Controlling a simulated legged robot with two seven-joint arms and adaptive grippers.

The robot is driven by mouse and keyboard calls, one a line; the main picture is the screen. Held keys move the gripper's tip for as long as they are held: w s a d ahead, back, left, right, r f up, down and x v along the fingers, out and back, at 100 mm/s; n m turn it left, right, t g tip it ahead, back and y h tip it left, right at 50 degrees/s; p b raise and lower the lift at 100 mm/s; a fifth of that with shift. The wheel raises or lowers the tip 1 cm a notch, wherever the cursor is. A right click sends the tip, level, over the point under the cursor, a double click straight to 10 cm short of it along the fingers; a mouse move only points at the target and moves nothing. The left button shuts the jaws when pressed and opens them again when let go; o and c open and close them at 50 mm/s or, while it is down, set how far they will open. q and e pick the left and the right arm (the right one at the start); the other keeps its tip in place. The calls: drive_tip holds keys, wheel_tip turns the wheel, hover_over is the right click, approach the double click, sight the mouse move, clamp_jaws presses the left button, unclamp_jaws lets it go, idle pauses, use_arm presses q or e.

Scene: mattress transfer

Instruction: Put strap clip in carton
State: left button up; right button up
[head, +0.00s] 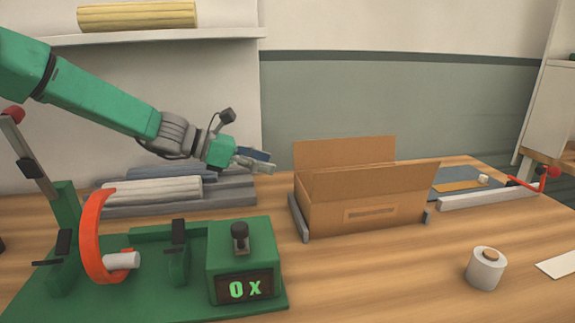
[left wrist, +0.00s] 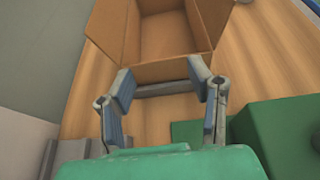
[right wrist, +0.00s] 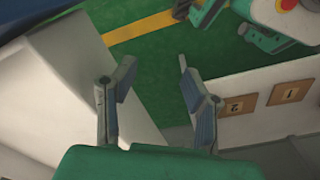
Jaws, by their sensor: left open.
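The open brown carton (head: 365,210) stands on the wooden table in the middle of the head view, flaps raised. The left wrist view also shows the carton (left wrist: 140,70); the part of its inside in sight looks empty. My left gripper (head: 262,162) is open, above the table just left of the carton. In the left wrist view my left gripper (left wrist: 160,88) has its fingers apart with nothing between them, its tips towards the carton's near edge. My right gripper (right wrist: 155,75) is open and empty in the right wrist view. I cannot make out a strap clip.
A green fixture (head: 150,296) with an orange ring (head: 92,235) and a display stands at front left. Grey stacked pieces (head: 160,190) lie behind it. A white roll (head: 486,268) stands at right. Bare table lies in front of the carton.

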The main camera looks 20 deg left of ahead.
use_arm(q)
drive_tip(key=v, duration=0.3)
drive_tip(key=shift+s+a, duration=0.1)
drive_tip(key=shift+a, duration=0.1)
idle(0.4)
